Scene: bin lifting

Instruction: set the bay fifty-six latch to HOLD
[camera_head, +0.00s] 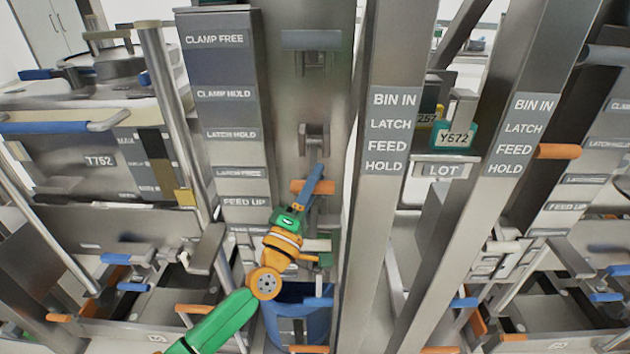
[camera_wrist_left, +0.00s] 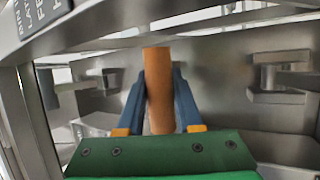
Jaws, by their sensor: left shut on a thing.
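My left gripper (camera_head: 313,183) reaches up from below, its blue fingers closed on an orange handle (camera_head: 326,187) on the grey upright panel. In the left wrist view the handle (camera_wrist_left: 158,92) stands between the two blue fingers (camera_wrist_left: 159,90), which touch its sides. In the head view the handle lies roughly level with the LATCH FREE label (camera_head: 240,173), below the LATCH HOLD label (camera_head: 232,135) on the column at left. No bay fifty-six number can be read. My right gripper is not in view.
Steel posts (camera_head: 385,220) with BIN IN, LATCH, FEED, HOLD labels rise to the right. A teal tag Y572 (camera_head: 455,138) sits above a LOT plate. Another orange handle (camera_head: 558,151) is at right.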

